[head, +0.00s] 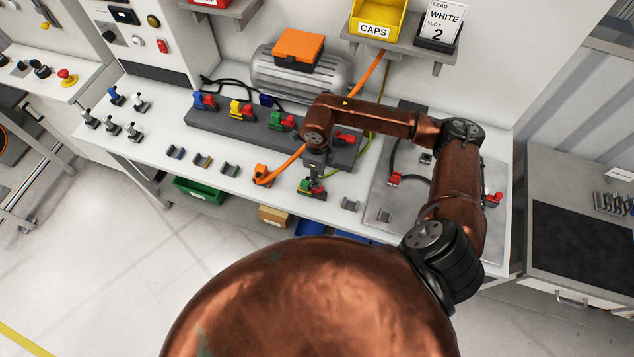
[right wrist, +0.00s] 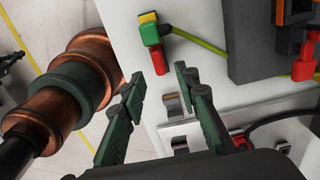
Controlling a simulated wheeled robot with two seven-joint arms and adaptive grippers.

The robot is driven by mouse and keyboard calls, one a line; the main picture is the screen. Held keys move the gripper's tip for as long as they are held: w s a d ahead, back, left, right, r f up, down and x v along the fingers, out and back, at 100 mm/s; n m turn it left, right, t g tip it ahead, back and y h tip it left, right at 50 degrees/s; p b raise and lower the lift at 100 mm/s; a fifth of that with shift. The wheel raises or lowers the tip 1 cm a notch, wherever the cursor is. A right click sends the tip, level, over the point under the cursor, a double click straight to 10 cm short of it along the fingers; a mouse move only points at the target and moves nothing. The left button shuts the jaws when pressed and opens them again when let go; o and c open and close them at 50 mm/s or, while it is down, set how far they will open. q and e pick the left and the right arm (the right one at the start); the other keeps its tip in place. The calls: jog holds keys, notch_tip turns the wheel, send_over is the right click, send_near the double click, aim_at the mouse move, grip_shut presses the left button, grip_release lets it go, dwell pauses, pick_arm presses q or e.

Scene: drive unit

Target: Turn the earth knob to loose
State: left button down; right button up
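The earth connector (head: 311,187) is a small green and yellow block with a red part, near the front edge of the bench, under my right gripper in the head view. In the right wrist view the earth connector (right wrist: 150,32) shows its yellow and green top and red end, with a green-yellow cable leaving it. My right gripper (head: 316,170) points down at it in the head view. In the right wrist view my right gripper (right wrist: 161,78) has its fingers apart with nothing between them; the connector lies beyond the tips. My left gripper is not seen.
A dark terminal block (head: 262,135) with blue, yellow, green and red connectors stands behind. An orange cable plug (head: 263,174) lies to the left. Small grey clips (head: 350,204) sit along the bench edge. A grey plate (head: 385,190) with red-ended parts is to the right.

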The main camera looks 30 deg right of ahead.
jog(key=shift+a+f+p, duration=0.1)
jog(key=shift+f+p, duration=0.4)
jog(key=shift+f, duration=2.45)
grip_shut()
